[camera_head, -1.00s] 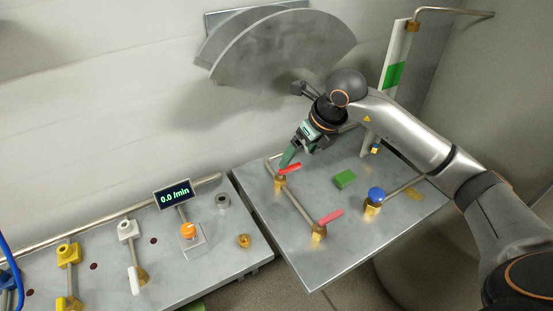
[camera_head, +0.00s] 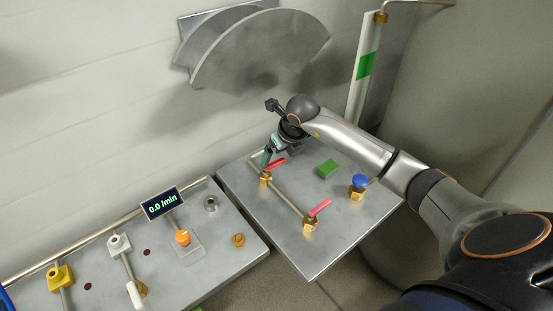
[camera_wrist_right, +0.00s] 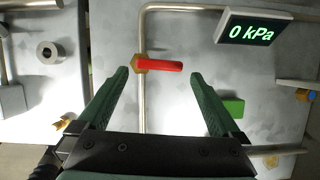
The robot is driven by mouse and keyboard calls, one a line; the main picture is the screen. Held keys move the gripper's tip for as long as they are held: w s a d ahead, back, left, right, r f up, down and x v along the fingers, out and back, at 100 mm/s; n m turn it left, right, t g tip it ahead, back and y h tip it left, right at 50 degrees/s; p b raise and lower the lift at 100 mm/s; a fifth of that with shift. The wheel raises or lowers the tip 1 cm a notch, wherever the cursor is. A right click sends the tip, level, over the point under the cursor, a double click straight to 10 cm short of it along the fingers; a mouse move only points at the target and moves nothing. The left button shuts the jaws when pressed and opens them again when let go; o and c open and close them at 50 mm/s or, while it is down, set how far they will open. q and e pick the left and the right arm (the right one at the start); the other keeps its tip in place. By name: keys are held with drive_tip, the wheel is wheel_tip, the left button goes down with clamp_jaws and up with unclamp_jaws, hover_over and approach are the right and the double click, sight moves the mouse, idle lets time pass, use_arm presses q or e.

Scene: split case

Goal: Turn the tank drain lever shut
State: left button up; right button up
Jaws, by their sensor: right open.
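Two red levers on brass valves sit along a pipe on the right metal panel (camera_head: 285,232). The back red lever (camera_head: 275,164) is under my right gripper (camera_head: 266,158); the front red lever (camera_head: 320,207) stands nearer the panel's front edge. I cannot tell which is the tank drain lever. In the right wrist view, my right gripper (camera_wrist_right: 158,77) is open, with its green fingers apart. A red lever (camera_wrist_right: 165,66) lies crosswise beyond the gap between the fingertips, pointing right from its brass valve. I cannot tell if they touch. My left gripper is not seen.
A blue knob (camera_head: 360,181) and a green block (camera_head: 327,168) are right of the pipe. A "0 kPa" display (camera_wrist_right: 252,29) is near the gripper. The left panel (camera_head: 205,268) holds an orange knob (camera_head: 182,237), a "0.0 /min" display (camera_head: 162,203) and other valves.

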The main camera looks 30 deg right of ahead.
sight(275, 163)
drive_tip(key=shift+x, duration=1.55)
drive_tip(key=c, duration=1)
drive_tip(key=shift+w+n+b, duration=0.15)
drive_tip(key=shift+n+b, duration=0.35)
drive_tip(key=shift+b, duration=0.1)
drive_tip(key=shift+c, duration=0.4)
drive_tip(key=shift+r, duration=0.1)
drive_tip(key=o, duration=1.1)
drive_tip(key=v, duration=1.2)
drive_tip(key=shift+d+r+b, duration=0.2)
drive_tip(key=shift+d+b, duration=0.05)
drive_tip(key=shift+b, duration=0.05)
